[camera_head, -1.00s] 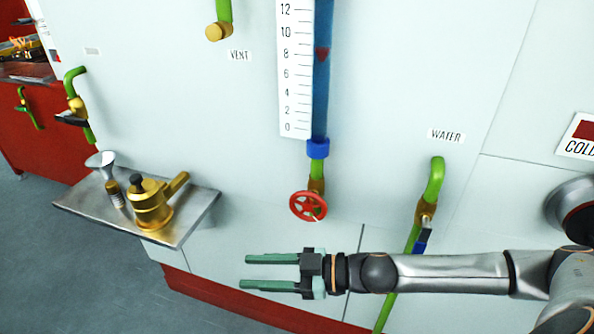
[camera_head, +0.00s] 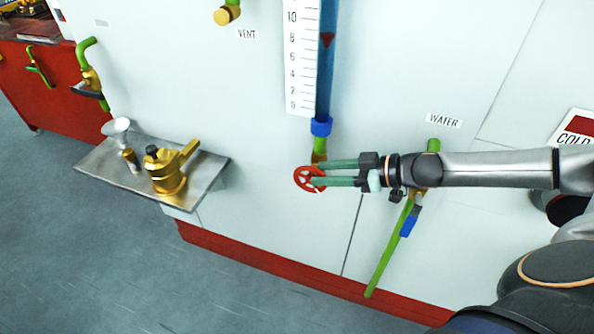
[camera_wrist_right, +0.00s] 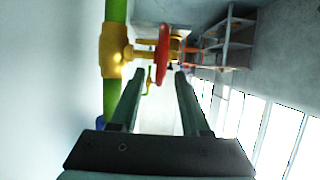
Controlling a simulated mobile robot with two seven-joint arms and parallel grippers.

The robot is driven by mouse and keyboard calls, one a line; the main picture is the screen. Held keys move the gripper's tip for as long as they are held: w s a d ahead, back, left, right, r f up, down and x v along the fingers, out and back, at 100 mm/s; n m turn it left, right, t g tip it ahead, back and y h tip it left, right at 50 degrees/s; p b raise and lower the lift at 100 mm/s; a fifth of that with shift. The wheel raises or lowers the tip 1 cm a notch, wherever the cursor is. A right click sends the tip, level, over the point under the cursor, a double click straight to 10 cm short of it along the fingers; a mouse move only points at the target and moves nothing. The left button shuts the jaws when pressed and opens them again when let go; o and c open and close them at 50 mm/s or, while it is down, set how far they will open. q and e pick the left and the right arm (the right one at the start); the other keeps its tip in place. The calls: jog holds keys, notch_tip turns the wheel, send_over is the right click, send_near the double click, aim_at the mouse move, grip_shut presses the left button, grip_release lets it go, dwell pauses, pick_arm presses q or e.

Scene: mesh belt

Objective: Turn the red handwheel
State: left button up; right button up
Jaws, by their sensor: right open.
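The red handwheel (camera_head: 306,179) sits on a brass valve below the blue gauge tube in the head view. My right gripper (camera_head: 318,173) reaches in from the right with its green fingers open, their tips at the wheel's right side in the picture. In the right wrist view the handwheel (camera_wrist_right: 163,54) shows edge-on on its brass valve (camera_wrist_right: 115,50), just beyond and between the open fingertips (camera_wrist_right: 164,75). I cannot tell whether the fingers touch the wheel. My left gripper is not in view.
The green water pipe (camera_head: 385,255) with a blue-handled valve runs down under my right arm. A metal shelf (camera_head: 110,165) at the left holds a brass pot (camera_head: 165,175) and a funnel (camera_head: 117,130). The pale wall panel left of the wheel is clear.

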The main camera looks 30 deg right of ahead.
aim_at(299, 185)
jog(key=shift+p+x, duration=0.45)
jog(key=shift+x, duration=3.05)
jog(key=shift+c, duration=0.2)
grip_shut()
jog(key=shift+f, duration=0.1)
